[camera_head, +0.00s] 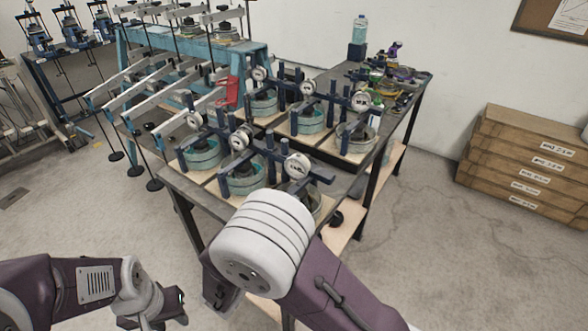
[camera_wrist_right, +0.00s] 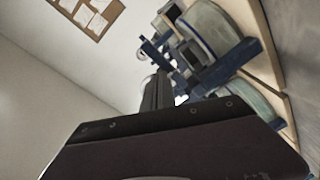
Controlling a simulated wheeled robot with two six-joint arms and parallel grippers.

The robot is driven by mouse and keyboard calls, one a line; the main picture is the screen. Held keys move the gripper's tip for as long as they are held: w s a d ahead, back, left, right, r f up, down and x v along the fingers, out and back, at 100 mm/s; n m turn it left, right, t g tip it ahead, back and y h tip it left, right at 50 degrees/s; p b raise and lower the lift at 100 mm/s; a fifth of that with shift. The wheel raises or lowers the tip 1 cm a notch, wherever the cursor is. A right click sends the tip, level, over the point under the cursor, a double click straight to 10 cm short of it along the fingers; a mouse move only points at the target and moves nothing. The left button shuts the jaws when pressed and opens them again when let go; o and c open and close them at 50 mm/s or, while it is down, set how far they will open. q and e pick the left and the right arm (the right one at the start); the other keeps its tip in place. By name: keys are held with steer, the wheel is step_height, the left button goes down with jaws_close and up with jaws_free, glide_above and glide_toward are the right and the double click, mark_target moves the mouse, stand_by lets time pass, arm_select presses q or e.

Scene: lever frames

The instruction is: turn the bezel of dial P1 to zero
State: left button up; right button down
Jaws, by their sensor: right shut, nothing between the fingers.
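Several round white-faced dials sit on dark blue crossbars over teal rings on the table. The nearest dial (camera_head: 298,166) is just beyond my right wrist; others are to its left (camera_head: 239,140) and behind (camera_head: 360,101). The labels are too small to read, so I cannot tell which is P1. My right arm covers its own gripper in the head view. In the right wrist view the dark fingers of my right gripper (camera_wrist_right: 158,92) are shut and empty, close to a blue crossbar frame (camera_wrist_right: 215,70). My left gripper (camera_head: 168,312) is low at the left, away from the table; its opening is unclear.
The dark table (camera_head: 180,188) carries closely spaced dial frames. A blue rack with long lever arms (camera_head: 160,75) stands behind at the left. A bottle (camera_head: 359,30) stands at the back. Stacked wooden boxes (camera_head: 520,160) are at the right. The floor between is clear.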

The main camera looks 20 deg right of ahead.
steer(key=n+p, duration=0.8)
steer(key=n, duration=0.2)
glide_toward(301, 166)
steer(key=d+f, duration=0.1)
steer(key=d, duration=0.1)
step_height(301, 166, up, 3)
steer(key=n+p, duration=0.2)
steer(key=p, duration=0.4)
steer(key=x, duration=0.5)
steer(key=shift+w+d, duration=0.15)
steer(key=shift+w, duration=0.2)
steer(key=shift+w+d, duration=0.3)
steer(key=shift+w, duration=0.05)
steer(key=shift+f, duration=0.1)
